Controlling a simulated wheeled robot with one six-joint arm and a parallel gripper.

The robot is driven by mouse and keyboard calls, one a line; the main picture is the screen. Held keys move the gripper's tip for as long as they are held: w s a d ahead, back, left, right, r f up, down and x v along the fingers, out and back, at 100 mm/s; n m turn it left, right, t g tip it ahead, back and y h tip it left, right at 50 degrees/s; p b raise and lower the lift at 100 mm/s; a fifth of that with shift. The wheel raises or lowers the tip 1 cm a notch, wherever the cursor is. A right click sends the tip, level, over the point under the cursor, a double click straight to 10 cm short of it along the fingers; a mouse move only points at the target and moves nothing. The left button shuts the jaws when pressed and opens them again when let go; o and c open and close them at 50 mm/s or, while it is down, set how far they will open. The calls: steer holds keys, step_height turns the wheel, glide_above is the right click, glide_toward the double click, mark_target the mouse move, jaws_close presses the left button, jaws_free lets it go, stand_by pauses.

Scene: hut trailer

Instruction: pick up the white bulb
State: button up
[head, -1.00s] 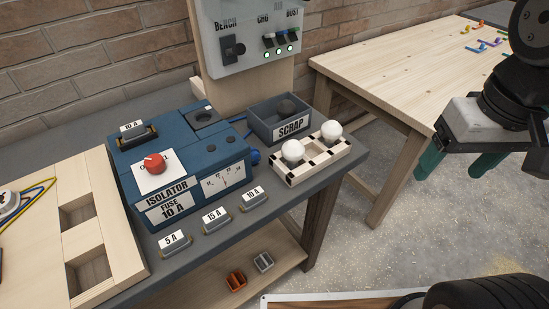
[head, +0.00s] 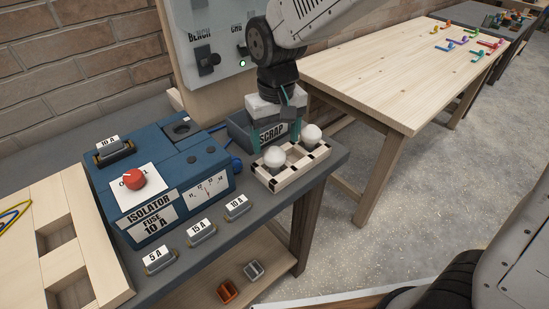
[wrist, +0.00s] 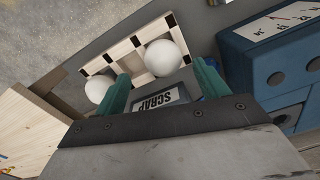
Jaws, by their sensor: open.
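Two round white bulbs sit in a pale wooden rack with black squares (head: 290,178). One bulb (head: 274,157) is at the rack's left end, nearer the blue isolator; the other bulb (head: 311,134) is at the right end. In the wrist view the isolator-side bulb (wrist: 163,58) lies ahead between the fingers' lines, and the other bulb (wrist: 97,89) is by the left finger. My gripper (head: 274,135) is open and empty, pointing down behind the rack, above the scrap bin. Its green fingers (wrist: 163,82) show on either side of the bin label.
The grey scrap bin (head: 240,131) stands right behind the rack, partly hidden by my gripper. The blue isolator box (head: 190,182) is to the left, with labelled fuses (head: 202,231) in front. A wooden table (head: 400,75) stands apart at the right.

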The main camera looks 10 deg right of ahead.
mark_target(275, 150)
steer(key=f, duration=0.4)
steer(key=shift+s+a+f, duration=0.1)
steer(key=shift+s+f, duration=0.25)
steer(key=shift+s, duration=0.05)
steer(key=shift+f, duration=0.55)
steer(key=c, duration=0.9)
